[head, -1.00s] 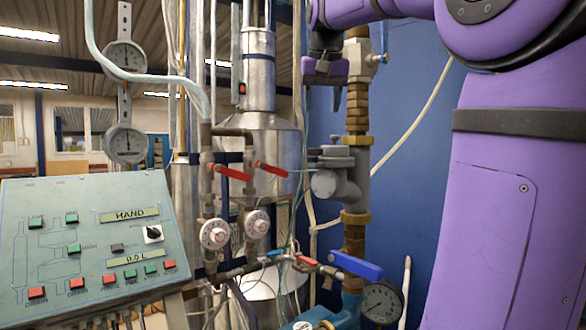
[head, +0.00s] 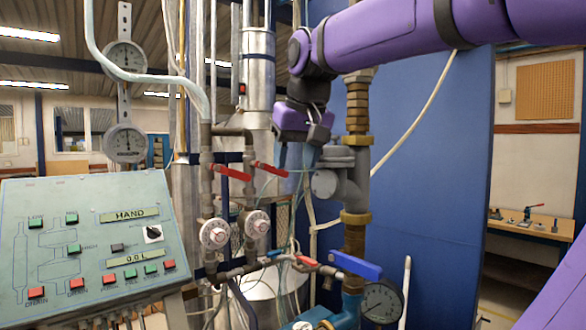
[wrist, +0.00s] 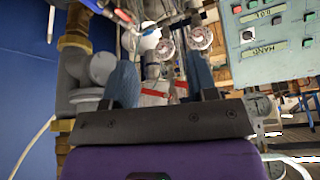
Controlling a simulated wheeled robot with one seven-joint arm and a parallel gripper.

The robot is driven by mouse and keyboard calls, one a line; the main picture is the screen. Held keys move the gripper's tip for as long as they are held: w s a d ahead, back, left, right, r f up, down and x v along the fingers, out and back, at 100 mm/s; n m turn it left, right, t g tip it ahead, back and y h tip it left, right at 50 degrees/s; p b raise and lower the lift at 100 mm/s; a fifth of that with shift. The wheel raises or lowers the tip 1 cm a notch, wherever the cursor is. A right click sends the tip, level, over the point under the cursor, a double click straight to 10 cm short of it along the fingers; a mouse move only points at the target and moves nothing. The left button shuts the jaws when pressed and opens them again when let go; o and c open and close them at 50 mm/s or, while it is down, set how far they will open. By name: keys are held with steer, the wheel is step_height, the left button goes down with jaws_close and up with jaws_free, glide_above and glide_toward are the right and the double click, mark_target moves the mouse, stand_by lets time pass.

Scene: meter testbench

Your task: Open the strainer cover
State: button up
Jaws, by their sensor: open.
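The strainer is a grey fitting (head: 350,172) on the vertical brass pipe, with a stubby side branch. Its round grey cover (head: 325,183) faces left and towards me in the head view. My gripper (head: 297,160) points down just left of the strainer's top, its fingers partly lost against the background. In the wrist view my gripper (wrist: 162,84) has its two blue fingers wide apart, with no strainer part between them. The strainer (wrist: 80,82) stands left of the left finger there, and its rounded branch (wrist: 103,68) is close to that finger.
Red-handled valves (head: 270,170) and white dials (head: 257,224) stand left of the strainer. A blue lever (head: 356,264) and a gauge (head: 381,301) sit below it. The control panel (head: 85,240) is at the left. A blue partition (head: 430,180) stands behind.

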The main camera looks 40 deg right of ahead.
steer(key=shift+s+a+f+n, duration=0.15)
steer(key=shift+s+a+f, duration=0.1)
steer(key=shift+a+f, duration=0.2)
steer(key=shift+s+a+f+n, duration=0.2)
steer(key=shift+a+f, duration=0.15)
steer(key=shift+f, duration=0.15)
